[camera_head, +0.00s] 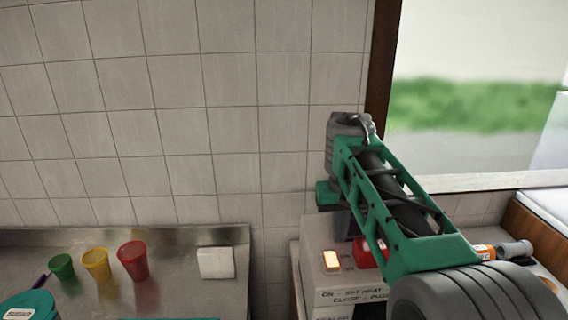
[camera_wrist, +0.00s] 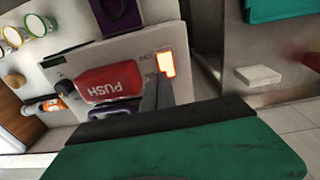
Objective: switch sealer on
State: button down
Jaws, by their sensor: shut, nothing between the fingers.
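The sealer (camera_head: 322,284) is a pale box with printed words, standing right of the metal counter in the head view. Its switch (camera_head: 332,261) glows orange-white; it also glows in the wrist view (camera_wrist: 166,64). The red handle marked PUSH (camera_wrist: 108,82) lies left of the switch in the wrist view; only a bit of red shows past my arm in the head view. My gripper (camera_wrist: 158,82) is shut and empty, its dark fingertips close to the switch. I cannot tell whether they touch the panel. My arm hides the gripper's fingers and much of the sealer in the head view.
Green (camera_head: 62,267), yellow (camera_head: 97,264) and red (camera_head: 133,260) cups and a white block (camera_head: 216,262) stand on the metal counter (camera_head: 190,290). A teal sugar container (camera_head: 28,305) is at its front left. An orange-labelled bottle (camera_head: 502,250) lies right of my arm. A tiled wall stands behind.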

jog(key=s+f+t, duration=0.2)
jog(key=s+f, duration=0.3)
jog(key=s, duration=0.3)
jog(key=s+a+f+t, duration=0.1)
jog(key=s+f, duration=0.4)
jog(key=s, duration=0.3)
jog(key=shift+a+t, duration=0.15)
jog(key=shift+t, duration=0.25)
jog(key=shift+r, duration=0.1)
notch_tip(320, 180, up, 17)
jog(key=g+b, duration=0.1)
jog(key=b, duration=0.2)
send_over(332, 262)
jog(key=s, duration=0.4)
jog(key=shift+w+r, duration=0.15)
jog(key=x, duration=0.4)
jog(key=p+x, duration=0.1)
jog(key=x, duration=0.3)
jog(key=s+p+x, duration=0.1)
jog(key=x, duration=0.4)
jog(key=shift+a+f, duration=0.2)
jog(key=shift+f, duration=0.4)
